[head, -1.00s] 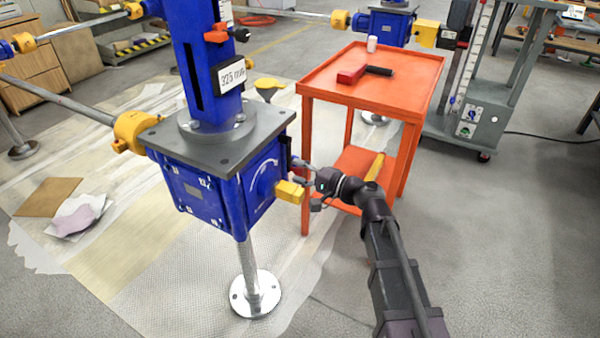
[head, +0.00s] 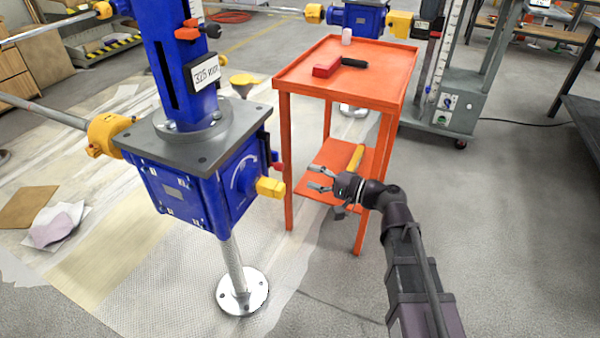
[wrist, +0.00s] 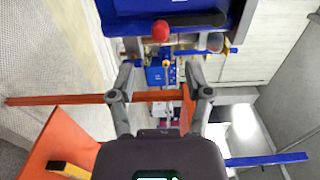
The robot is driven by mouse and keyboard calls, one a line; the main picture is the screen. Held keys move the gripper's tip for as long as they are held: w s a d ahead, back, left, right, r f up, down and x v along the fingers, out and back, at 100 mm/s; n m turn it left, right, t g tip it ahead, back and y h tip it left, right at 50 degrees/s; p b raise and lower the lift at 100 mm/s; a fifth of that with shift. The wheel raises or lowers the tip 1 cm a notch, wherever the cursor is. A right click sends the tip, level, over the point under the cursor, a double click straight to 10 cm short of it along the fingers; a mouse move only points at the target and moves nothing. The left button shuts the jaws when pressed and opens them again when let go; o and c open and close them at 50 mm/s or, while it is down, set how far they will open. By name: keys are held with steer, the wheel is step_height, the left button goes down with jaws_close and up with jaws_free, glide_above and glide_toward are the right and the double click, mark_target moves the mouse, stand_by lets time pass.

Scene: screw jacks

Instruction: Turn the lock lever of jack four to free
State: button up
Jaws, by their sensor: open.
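The nearest blue screw jack (head: 190,185) stands left of centre in the head view, with a yellow block (head: 270,187) on its right face. A small red knob (head: 277,164) shows at the jack's right edge, largely hidden behind the housing. In the wrist view a red ball (wrist: 160,31) and a dark bar (wrist: 199,20) lie near the blue housing at the top; I take this for the lock lever. I cannot read a jack number. My gripper (head: 313,178) is open and empty, right of the jack and apart from it; its spread fingers (wrist: 160,98) show in the wrist view.
An orange cart (head: 290,85) stands just behind my gripper, with a red-and-black tool (head: 328,70) and a pale cup (head: 347,36) on top. Another blue jack (head: 358,18) stands behind it.

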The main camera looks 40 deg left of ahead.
steer(key=shift+v, duration=1.15)
steer(key=w+d+f+m+t+h+p, duration=0.1)
steer(key=w+d+f+t+h, duration=0.35)
steer(key=d, duration=0.95)
steer(key=w+d+f+t+h+p, duration=0.15)
steer(key=w+d+f+h, duration=0.45)
steer(key=d, duration=0.8)
steer(key=d+f+m+h+p, duration=0.3)
steer(key=d+h, duration=0.4)
steer(key=d, duration=1.9)
step_height(320, 180, up, 37)
steer(key=p, duration=3.6)
steer(key=shift+s+p, duration=0.15)
steer(key=shift+p, duration=0.25)
